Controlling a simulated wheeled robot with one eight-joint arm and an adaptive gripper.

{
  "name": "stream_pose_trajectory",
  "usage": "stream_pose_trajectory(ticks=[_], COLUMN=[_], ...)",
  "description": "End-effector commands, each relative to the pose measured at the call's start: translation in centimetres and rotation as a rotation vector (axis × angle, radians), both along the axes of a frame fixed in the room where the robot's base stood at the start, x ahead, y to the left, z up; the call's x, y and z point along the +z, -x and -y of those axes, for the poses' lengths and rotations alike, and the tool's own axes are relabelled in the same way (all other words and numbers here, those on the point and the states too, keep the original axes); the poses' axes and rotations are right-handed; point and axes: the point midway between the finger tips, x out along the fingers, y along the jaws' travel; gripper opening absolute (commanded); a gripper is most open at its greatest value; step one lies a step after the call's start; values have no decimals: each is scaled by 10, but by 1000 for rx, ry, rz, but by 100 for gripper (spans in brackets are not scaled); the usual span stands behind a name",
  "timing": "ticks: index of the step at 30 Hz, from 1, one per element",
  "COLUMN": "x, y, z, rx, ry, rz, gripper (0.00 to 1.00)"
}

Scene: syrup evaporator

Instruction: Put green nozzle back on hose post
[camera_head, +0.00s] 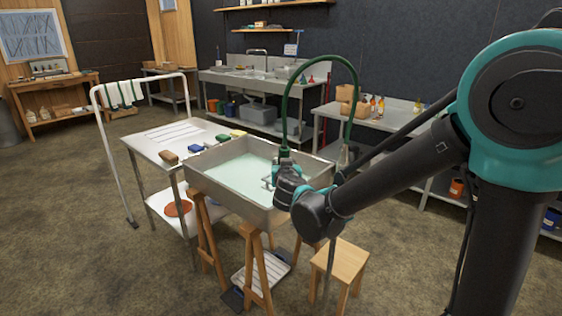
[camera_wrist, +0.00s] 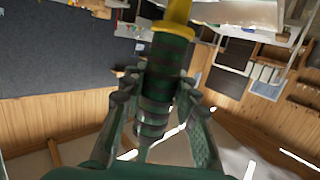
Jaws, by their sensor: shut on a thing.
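My gripper (camera_head: 279,174) is over the shallow sink basin in the head view, near its right side. In the wrist view my gripper (camera_wrist: 157,92) has its fingers closed on both sides of the green nozzle (camera_wrist: 168,60). The nozzle is dark green with a yellow collar at its far end. A green hose (camera_head: 320,58) arcs up from the nozzle and down to the right. The hose post (camera_head: 344,157) stands at the basin's right side, partly hidden by my arm. The nozzle is apart from the post, and in the head view it is mostly hidden by my gripper.
The metal basin (camera_head: 207,183) holds pale greenish liquid and stands on wooden trestles. A steel table (camera_head: 150,143) with small coloured blocks is to its left. A wooden stool (camera_head: 340,262) stands in front. A white rail (camera_head: 108,160) with a striped cloth stands further left.

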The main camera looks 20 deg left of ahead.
Motion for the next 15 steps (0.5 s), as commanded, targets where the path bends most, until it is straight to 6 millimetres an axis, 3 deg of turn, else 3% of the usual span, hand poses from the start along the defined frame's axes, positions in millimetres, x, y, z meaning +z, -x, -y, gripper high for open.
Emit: stream_pose_trajectory(ticks=[15], x=[0], y=[29], z=[24], rx=[1], ry=[0], rz=[1], gripper=[0])
